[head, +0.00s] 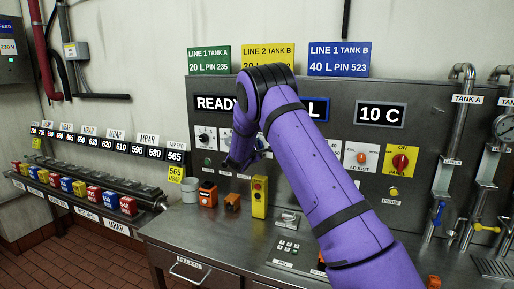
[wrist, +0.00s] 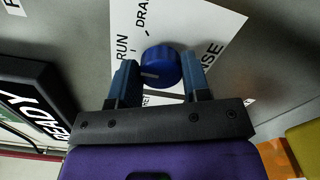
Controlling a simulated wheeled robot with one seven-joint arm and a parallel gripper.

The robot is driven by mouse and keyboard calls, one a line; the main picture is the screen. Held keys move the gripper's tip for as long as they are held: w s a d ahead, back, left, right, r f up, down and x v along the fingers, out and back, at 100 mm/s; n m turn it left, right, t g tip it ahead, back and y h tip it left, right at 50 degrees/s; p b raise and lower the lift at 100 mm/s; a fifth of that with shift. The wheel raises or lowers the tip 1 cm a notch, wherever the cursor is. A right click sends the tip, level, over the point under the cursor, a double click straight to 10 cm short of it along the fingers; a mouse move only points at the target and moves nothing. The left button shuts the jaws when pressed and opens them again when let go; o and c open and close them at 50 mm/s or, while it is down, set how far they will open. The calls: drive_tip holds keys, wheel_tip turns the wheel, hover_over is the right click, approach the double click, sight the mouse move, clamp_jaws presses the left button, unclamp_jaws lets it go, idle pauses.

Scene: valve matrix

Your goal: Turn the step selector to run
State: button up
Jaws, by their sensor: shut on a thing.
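The step selector is a blue round knob (wrist: 161,64) on a white label plate (wrist: 190,28) in the wrist view. The plate reads RUN at the upper left, DRAIN at the top and part of RINSE at the right; a lower label is partly hidden. A pale mark on the knob's face points left, below the word RUN. My gripper (wrist: 160,80) has its two blue fingers on either side of the knob, shut on it. In the head view my gripper (head: 240,160) is at the panel, and my purple arm hides the knob.
The grey panel (head: 345,100) carries a READY display (head: 216,103), a 10 C display (head: 381,115), an adjust dial (head: 361,157) and a red ON switch (head: 400,161). A yellow box (head: 260,196) and orange boxes (head: 208,194) stand on the bench below my gripper.

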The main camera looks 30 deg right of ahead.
drive_tip(key=shift+f, duration=0.1)
drive_tip(key=o, duration=0.9)
drive_tip(key=shift+s+a, duration=0.1)
drive_tip(key=v, duration=1)
drive_tip(key=shift+s+a, duration=0.25)
